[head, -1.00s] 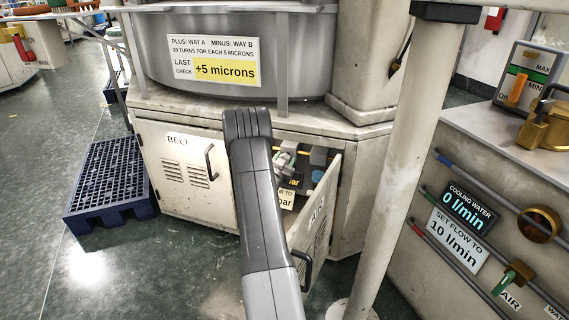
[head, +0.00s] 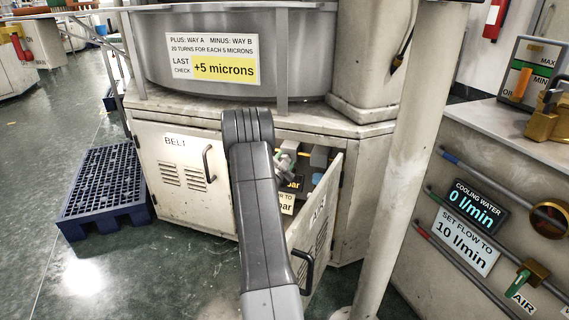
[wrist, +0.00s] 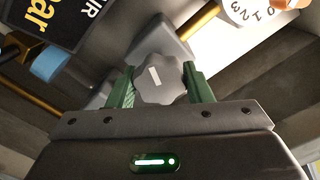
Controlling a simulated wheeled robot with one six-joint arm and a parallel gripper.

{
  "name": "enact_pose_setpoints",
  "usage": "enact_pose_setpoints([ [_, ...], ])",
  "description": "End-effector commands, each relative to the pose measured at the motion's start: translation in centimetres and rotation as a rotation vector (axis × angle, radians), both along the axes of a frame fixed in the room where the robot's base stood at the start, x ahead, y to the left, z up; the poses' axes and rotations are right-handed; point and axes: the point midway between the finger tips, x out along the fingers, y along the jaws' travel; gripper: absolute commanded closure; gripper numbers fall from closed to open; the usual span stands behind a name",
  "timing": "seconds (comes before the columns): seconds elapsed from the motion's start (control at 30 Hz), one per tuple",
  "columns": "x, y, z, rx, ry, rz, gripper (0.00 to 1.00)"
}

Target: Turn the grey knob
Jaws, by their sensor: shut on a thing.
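The grey knob (wrist: 160,78) shows in the wrist view, a lobed disc with a white mark on its face. My gripper (wrist: 160,88) has its two green fingers on either side of the knob, shut on it. In the head view my gripper (head: 285,163) is inside the open cabinet, partly hidden behind my arm. The knob cannot be made out clearly in the head view. A display ending in "bar" (head: 292,183) is beside the gripper, partly hidden.
The cabinet door (head: 318,225) stands open to the right of my arm. A pale post (head: 398,165) rises further right. A blue pallet (head: 105,190) lies on the floor at left. In the wrist view, a blue collar (wrist: 50,65) sits on a brass pipe.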

Motion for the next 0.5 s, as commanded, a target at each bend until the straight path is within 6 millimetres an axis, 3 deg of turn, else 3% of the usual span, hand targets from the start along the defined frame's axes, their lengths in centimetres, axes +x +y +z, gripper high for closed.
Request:
enact_pose_setpoints([
  [0.2,-0.03,-0.01,-0.07,0.0,0.002,0.0,0.77],
  [0.23,-0.03,-0.01,-0.07,0.0,0.002,0.0,0.48],
  [0.3,-0.03,-0.01,-0.07,-0.001,0.002,0.0,0.35],
  [0.5,-0.01,-0.01,-0.03,-0.001,0.002,0.0,0.33],
])
